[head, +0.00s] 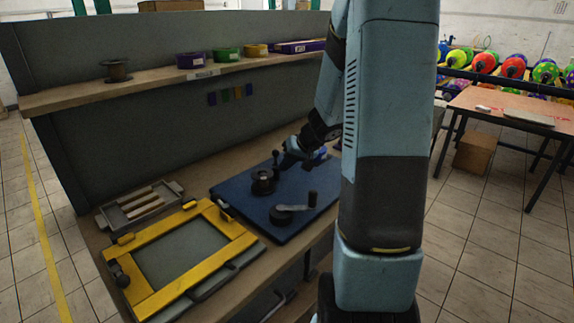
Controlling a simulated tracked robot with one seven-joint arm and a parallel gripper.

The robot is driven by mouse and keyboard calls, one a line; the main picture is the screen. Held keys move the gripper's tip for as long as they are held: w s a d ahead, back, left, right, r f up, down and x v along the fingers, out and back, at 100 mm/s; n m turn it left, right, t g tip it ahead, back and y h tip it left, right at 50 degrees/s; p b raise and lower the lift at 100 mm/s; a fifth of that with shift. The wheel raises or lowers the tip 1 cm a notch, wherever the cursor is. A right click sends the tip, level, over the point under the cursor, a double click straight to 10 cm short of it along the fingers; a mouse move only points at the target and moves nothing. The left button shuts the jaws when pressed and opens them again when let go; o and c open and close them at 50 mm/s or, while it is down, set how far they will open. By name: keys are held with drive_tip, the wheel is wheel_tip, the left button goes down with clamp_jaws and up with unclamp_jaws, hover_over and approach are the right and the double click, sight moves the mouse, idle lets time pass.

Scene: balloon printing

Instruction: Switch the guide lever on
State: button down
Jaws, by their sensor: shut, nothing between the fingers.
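A blue mat (236,193) on the workbench carries two dark devices. One is a round black base (263,185) with an upright dark stick (276,160) at its far side. The other is a black round base with a grey crank arm (292,208) and an upright black knob (312,198). I cannot tell for sure which one is the guide lever, or its setting. My gripper (287,164) is low over the mat, just right of the upright stick. It is shut and empty. Its fingertips are small and dark; whether they touch the stick is unclear.
A yellow frame (148,248) with a black knob lies left of the mat, and a slatted tray (140,204) behind it. A shelf (140,90) with tape rolls overhangs the bench. My arm hides the bench's right end. A table (530,115) and balloons stand farther right.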

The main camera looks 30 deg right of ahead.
drive_tip(key=d, duration=0.1)
drive_tip(key=s+d, duration=0.1)
drive_tip(key=d, duration=0.1)
drive_tip(key=shift+s+d+f, duration=0.1)
drive_tip(key=shift+s+d, duration=0.15)
drive_tip(key=shift+d, duration=0.15)
drive_tip(key=v, duration=1)
drive_tip(key=shift+a, duration=0.25)
drive_tip(key=shift+s+a, duration=0.1)
drive_tip(key=s+a+r+n+h, duration=0.1)
drive_tip(key=s+a+r+h, duration=0.1)
drive_tip(key=s+a+r, duration=0.4)
drive_tip(key=s+a+r+n+h, duration=0.1)
drive_tip(key=s+a+r+h, duration=0.1)
drive_tip(key=s+a+r, duration=0.4)
drive_tip(key=s+a, duration=0.5)
drive_tip(key=s, duration=0.4)
drive_tip(key=shift+a+r+g, duration=0.3)
drive_tip(key=shift+a+r, duration=0.05)
drive_tip(key=shift+a, duration=0.05)
